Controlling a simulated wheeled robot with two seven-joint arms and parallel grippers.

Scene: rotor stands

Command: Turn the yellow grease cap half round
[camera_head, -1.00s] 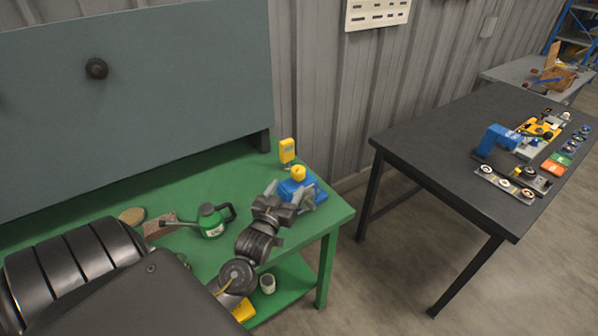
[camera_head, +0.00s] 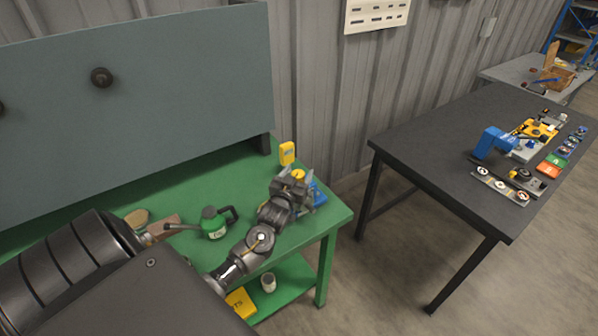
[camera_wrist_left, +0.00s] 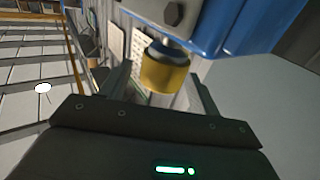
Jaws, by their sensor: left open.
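The yellow grease cap (camera_head: 298,174) shows at the top of my left gripper (camera_head: 302,187) in the head view. It belongs with a blue rotor stand (camera_head: 319,194) on the green bench, mostly hidden behind the gripper. In the left wrist view the cap (camera_wrist_left: 163,75) is a short yellow cylinder with a dark collar, next to the blue body (camera_wrist_left: 235,22). The open fingers of my left gripper (camera_wrist_left: 160,84) stand on either side of the cap. I cannot tell whether either finger touches it. My right gripper is in neither view.
On the green bench (camera_head: 185,185) a yellow device (camera_head: 287,153) stands just behind the stand. A dark table (camera_head: 420,150) with several parts is on the right, across a floor gap.

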